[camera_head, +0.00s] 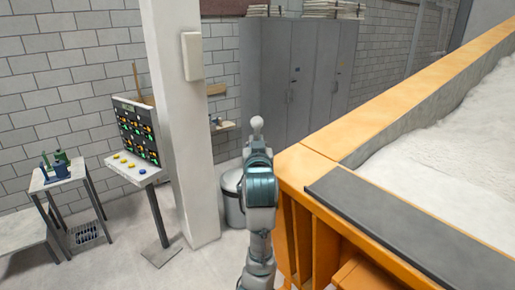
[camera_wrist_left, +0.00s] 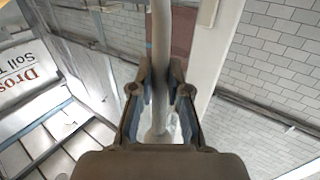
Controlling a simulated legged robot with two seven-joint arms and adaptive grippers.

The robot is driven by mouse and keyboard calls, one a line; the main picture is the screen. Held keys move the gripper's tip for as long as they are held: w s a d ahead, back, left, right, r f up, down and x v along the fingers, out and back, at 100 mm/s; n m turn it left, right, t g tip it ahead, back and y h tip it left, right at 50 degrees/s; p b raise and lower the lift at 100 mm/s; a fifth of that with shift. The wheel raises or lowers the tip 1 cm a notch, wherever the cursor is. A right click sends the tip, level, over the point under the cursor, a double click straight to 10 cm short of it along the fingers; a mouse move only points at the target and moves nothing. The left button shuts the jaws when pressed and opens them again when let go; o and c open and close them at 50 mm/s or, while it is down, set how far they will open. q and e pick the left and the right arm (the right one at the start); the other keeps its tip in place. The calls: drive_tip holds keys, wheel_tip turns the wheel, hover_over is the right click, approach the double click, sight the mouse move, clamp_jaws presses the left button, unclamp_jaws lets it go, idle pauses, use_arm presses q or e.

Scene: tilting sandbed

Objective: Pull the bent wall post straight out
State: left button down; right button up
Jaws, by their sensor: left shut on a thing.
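The bent wall post is a pale grey rod (camera_wrist_left: 160,28) in the left wrist view. It runs down from the top edge between the fingers and ends near a rounded knob. My left gripper (camera_wrist_left: 161,75) is shut around it, with one finger on each side. In the head view my left arm rises from the bottom centre and hides the fingers. A pale round knob (camera_head: 257,123) on a short stem shows just above the arm's end; I cannot tell for certain that it is the post's end. My right gripper is not in view.
The orange-framed sandbed (camera_head: 318,170) with pale sand stands close to the right of my arm. A white column (camera_head: 183,130) and a grey bin (camera_head: 234,203) are to the left. Grey lockers (camera_head: 290,75) stand behind. A control panel (camera_head: 137,130) stands further left.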

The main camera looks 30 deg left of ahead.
use_arm(q)
drive_tip(key=shift+r, duration=0.3)
drive_tip(key=shift+s, duration=0.1)
